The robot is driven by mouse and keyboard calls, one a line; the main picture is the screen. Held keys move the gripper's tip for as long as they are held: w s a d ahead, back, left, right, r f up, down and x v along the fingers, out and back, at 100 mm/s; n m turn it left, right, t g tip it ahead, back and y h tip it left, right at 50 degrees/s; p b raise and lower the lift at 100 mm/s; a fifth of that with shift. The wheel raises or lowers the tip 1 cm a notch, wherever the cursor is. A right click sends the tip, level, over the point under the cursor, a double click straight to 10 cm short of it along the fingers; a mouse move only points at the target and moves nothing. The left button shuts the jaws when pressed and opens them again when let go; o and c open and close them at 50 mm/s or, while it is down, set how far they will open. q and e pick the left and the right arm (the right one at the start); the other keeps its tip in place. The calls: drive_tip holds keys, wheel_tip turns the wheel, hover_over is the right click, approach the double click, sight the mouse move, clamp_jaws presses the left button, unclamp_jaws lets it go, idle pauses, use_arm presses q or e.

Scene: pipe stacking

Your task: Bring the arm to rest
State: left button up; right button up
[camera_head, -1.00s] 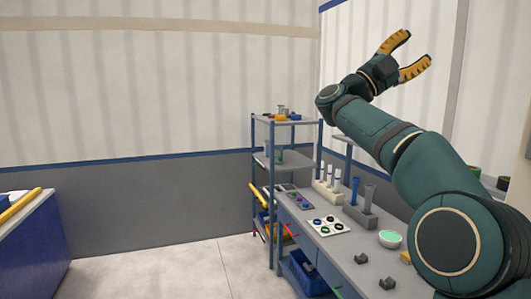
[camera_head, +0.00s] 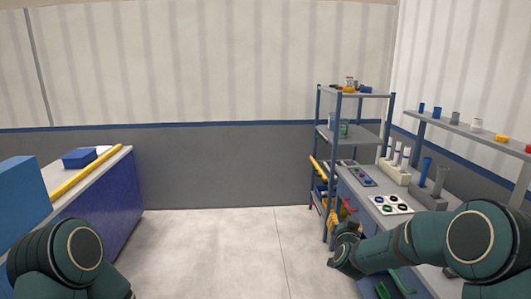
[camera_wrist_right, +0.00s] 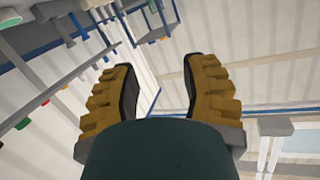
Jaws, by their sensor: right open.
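My right arm reaches in from the right in the head view, folded low across the front of the workbench (camera_head: 352,197). Its gripper (camera_head: 333,221) is small there, with yellow finger pads seen near the shelf's foot. In the right wrist view the two yellow-padded fingers stand wide apart, and the right gripper (camera_wrist_right: 160,72) is open with nothing between them. My left arm shows only as a rounded dark green link at the lower left of the head view; its gripper is out of view.
A grey shelf unit (camera_head: 357,93) stands behind the bench. White tubes (camera_head: 398,156) and a blue tube (camera_head: 426,169) stand in holders on the bench. A wall shelf (camera_head: 466,127) carries small parts. A blue cabinet (camera_head: 103,207) is at left. The middle floor (camera_head: 220,245) is clear.

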drive_tip(key=s+a+f+n+g+y, duration=0.1)
drive_tip(key=s+a+f+g+y, duration=0.15)
drive_tip(key=s+f, duration=0.4)
drive_tip(key=s+a+f+n+g+y, duration=0.1)
drive_tip(key=s+a+f+g, duration=0.15)
drive_tip(key=f, duration=0.65)
drive_tip(key=s+a+f+g+y, duration=0.1)
drive_tip(key=s+a+f+g, duration=0.2)
drive_tip(key=s, duration=0.6)
drive_tip(key=s+a+f+g+y+b, duration=0.1)
drive_tip(key=s+a+f+g, duration=0.1)
drive_tip(key=s+f, duration=0.5)
drive_tip(key=s+a+f+n+g+y+b, duration=0.1)
drive_tip(key=s+a+f+g, duration=0.2)
drive_tip(key=s, duration=0.9)
wheel_tip(320, 180, down, 3)
drive_tip(key=shift+s+a+r+g, duration=0.2)
drive_tip(key=shift+a+g, duration=0.1)
drive_tip(key=shift+g, duration=0.2)
drive_tip(key=shift+y, duration=0.25)
